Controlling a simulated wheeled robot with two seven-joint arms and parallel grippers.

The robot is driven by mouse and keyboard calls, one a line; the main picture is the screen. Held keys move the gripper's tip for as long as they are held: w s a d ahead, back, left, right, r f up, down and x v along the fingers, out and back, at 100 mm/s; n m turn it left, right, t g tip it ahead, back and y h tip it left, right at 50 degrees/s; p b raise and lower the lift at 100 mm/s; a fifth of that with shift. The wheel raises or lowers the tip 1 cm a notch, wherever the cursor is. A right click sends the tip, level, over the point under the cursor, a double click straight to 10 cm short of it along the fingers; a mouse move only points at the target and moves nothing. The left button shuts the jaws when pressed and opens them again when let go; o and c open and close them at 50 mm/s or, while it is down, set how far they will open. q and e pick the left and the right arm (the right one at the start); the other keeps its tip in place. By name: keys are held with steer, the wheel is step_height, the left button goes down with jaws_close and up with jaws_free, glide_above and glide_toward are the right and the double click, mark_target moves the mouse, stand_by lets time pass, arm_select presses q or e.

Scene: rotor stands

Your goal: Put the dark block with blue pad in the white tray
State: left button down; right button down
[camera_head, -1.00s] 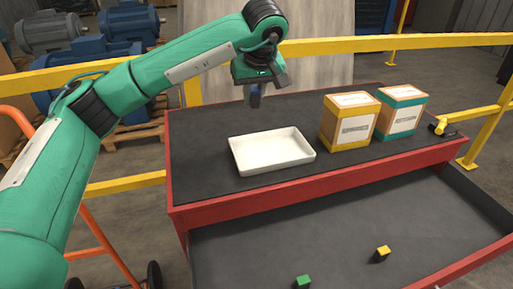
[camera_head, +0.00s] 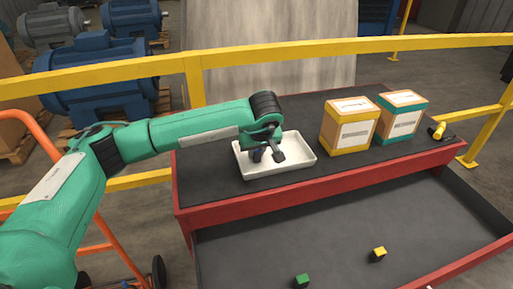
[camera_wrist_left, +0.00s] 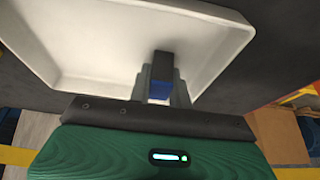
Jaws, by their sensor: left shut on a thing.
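The white tray (camera_head: 300,160) sits on the dark top of the red workbench. My left gripper (camera_head: 267,155) is down at the tray, over its left part. In the left wrist view my left gripper (camera_wrist_left: 160,88) is shut on the dark block with blue pad (camera_wrist_left: 161,72), with the white tray (camera_wrist_left: 100,45) behind it. The blue pad faces the wrist camera. I cannot tell whether the block touches the tray floor. My right gripper is not in view.
Two boxes, one with yellow edges (camera_head: 349,125) and one with teal edges (camera_head: 401,116), stand right of the tray. A green block (camera_head: 301,281) and a yellow block (camera_head: 378,254) lie in the open drawer (camera_head: 330,230). A yellow rail (camera_head: 300,50) runs behind the bench.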

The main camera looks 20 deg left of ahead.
arm_select(q)
steer(key=c, duration=1.3)
jaws_free()
steer(key=shift+f, duration=0.1)
steer(key=shift+r, duration=0.3)
steer(key=b+v, duration=0.3)
steer(key=v, duration=0.9)
